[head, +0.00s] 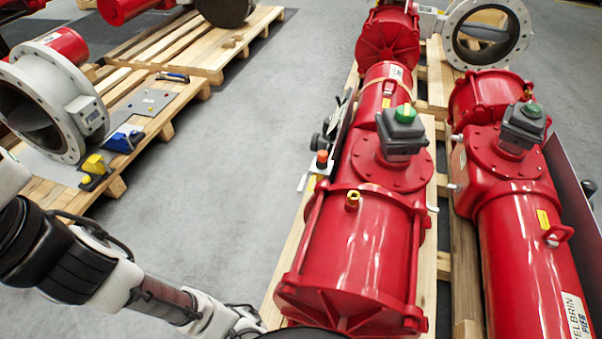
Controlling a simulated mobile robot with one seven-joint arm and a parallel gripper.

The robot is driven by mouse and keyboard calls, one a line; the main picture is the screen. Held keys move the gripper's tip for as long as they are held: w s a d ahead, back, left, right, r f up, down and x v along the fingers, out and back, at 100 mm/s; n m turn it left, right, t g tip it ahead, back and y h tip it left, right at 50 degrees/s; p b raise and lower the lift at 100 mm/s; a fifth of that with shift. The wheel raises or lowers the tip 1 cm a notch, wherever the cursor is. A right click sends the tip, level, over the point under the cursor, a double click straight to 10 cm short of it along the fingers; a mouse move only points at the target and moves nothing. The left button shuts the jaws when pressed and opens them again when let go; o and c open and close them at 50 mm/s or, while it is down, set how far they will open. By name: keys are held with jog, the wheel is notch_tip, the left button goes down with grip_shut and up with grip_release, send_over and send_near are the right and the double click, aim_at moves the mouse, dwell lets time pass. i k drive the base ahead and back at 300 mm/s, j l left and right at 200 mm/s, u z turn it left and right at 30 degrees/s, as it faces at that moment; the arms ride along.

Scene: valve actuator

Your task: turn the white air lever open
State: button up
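A small white piece (303,181), which may be the air lever, shows at the left side of the nearer red valve actuator (345,255). It is partly beside a white bracket under an orange-topped black fitting (322,160). It is too small to tell its exact shape or its turn position. My arm reaches from the left edge along the lower left to the bottom edge, well below and left of the white piece. My gripper's fingers do not show in the head view.
A second red actuator (525,240) lies close on the right. Both rest on wooden pallets. Another pallet (190,75) at upper left bears a grey flanged valve (75,130), a blue tool (124,139) and a yellow one (95,165). Grey floor (235,170) between the pallets is clear.

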aim_at(301, 186)
jog(key=j, duration=0.15)
jog(key=k+j+z, duration=0.1)
jog(key=j, duration=0.3)
jog(key=k+j, duration=0.15)
jog(key=j, duration=0.2)
jog(key=j+z, duration=0.35)
jog(key=j, duration=0.7)
jog(key=i+j+z, duration=0.1)
jog(key=j, duration=0.2)
jog(key=i+j+z, duration=0.1)
jog(key=j, duration=0.25)
jog(key=i+j+z, duration=0.15)
jog(key=j, duration=0.2)
jog(key=i+j+z, duration=0.15)
jog(key=i+j, duration=0.2)
jog(key=i+j+z, duration=0.15)
jog(key=i+j, duration=0.15)
jog(key=j, duration=0.25)
jog(key=i+j+z, duration=0.1)
jog(key=i+j, duration=0.25)
jog(key=i, duration=0.2)
